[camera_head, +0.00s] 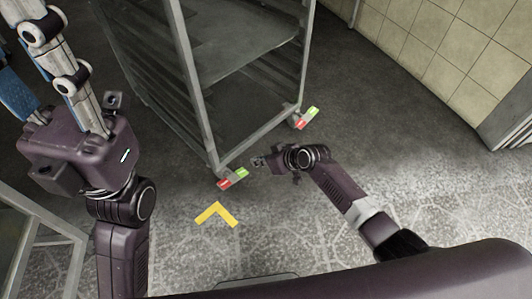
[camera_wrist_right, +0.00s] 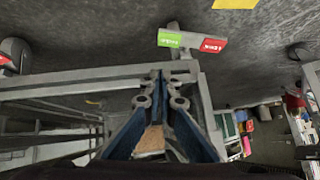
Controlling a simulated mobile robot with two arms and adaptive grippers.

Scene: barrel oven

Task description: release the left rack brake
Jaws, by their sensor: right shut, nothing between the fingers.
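The left rack brake (camera_head: 233,178) is a small pedal with a red half and a green half, at the near bottom corner of the metal rack (camera_head: 203,95). It also shows in the right wrist view (camera_wrist_right: 192,41), just above and beyond the fingertips. My right gripper (camera_head: 257,162) is just right of the pedal, close to its green end. Its blue fingers (camera_wrist_right: 158,76) are shut and empty, and I see no clear contact with the pedal. My left gripper (camera_head: 52,45) is raised at the upper left, its fingertips partly cut off, so its opening is unclear.
A second red-and-green brake pedal (camera_head: 307,118) is at the rack's right bottom corner. A yellow corner mark (camera_head: 217,214) lies on the floor in front. A metal frame (camera_head: 40,230) stands at the lower left. A tiled wall (camera_head: 450,45) is at the right. Floor right of the rack is clear.

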